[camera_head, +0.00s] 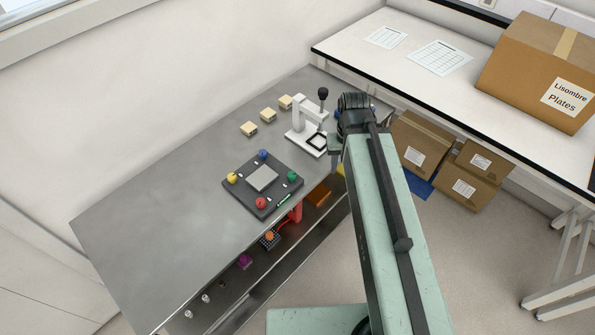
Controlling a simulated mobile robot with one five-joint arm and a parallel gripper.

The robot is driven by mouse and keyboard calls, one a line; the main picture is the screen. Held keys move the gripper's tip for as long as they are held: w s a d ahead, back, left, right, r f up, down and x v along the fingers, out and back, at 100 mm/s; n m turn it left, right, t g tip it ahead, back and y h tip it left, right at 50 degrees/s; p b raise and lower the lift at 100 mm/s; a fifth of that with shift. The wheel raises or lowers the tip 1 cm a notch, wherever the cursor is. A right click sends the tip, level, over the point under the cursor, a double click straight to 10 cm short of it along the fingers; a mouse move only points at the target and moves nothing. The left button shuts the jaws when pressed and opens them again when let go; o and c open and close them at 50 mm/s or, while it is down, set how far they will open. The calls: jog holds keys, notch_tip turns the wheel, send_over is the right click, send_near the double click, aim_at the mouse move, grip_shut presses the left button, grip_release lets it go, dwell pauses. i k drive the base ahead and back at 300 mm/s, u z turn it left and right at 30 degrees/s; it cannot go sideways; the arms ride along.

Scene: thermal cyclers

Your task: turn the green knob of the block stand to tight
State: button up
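The block stand (240,199) is a dark square plate on the grey bench, with a light grey block (262,178) at its middle. The green knob (293,177) sits at its right corner. A blue knob (263,155), a yellow knob (232,178) and a red knob (261,203) sit at the other corners. A small green and white mark lies along the front right edge. The green knob's setting is too small to read. My gripper (335,148) is to the right of the stand and apart from the green knob. Its fingers are too small and hidden to judge.
A white press (302,136) with a black-knobbed lever stands behind the stand, close to my arm. Several cream blocks (268,115) lie at the back. A shelf below the bench holds small coloured items. Cardboard boxes (421,141) stand on the floor. The bench's left half is clear.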

aim_at(291, 176)
jog(key=z, duration=0.05)
jog(key=k, duration=1.35)
jog(key=u, duration=0.3)
jog(key=i, duration=1)
jog(key=u, duration=0.05)
